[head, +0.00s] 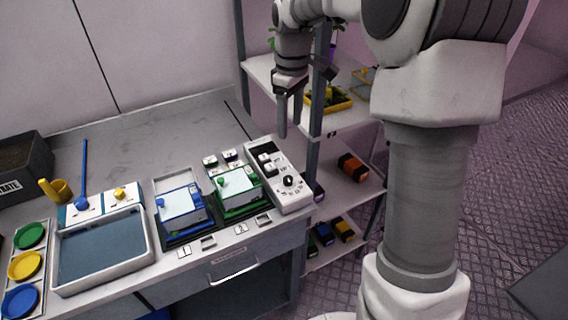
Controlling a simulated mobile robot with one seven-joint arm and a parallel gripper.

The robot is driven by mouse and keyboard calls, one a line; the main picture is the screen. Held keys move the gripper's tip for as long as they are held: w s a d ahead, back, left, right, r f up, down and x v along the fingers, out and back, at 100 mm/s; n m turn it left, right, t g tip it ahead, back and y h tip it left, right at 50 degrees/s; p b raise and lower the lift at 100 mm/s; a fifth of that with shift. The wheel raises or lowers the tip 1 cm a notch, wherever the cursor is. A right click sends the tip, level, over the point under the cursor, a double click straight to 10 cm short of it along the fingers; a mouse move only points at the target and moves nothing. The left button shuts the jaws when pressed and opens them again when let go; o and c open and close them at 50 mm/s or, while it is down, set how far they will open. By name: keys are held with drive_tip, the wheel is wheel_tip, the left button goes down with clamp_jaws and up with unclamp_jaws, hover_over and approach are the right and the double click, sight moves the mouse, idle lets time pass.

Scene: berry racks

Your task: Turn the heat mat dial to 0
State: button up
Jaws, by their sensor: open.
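The control box (292,197) is a white panel with a dark top end at the right end of the bench. A round black dial (288,181) sits on its front part, with small markings around it that are too small to read. Pale switches (267,164) sit behind the dial. My gripper (290,130) points down above the bench's back right, behind and above the control box. It is open and empty, and it is apart from the dial. Which number the dial points to cannot be told.
Green (238,190) and blue (183,212) lidded boxes stand left of the panel. A white-rimmed tray (148,262) is further left. A shelf rack (313,170) with plants and coloured blocks stands right of the bench. The bench's back middle is clear.

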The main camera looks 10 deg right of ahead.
sight(289, 178)
wheel_tip(289, 178, down, 17)
drive_tip(key=shift+s+a+f+b, duration=0.1)
drive_tip(key=shift+s+f+b, duration=0.05)
drive_tip(key=shift+b, duration=0.45)
clamp_jaws()
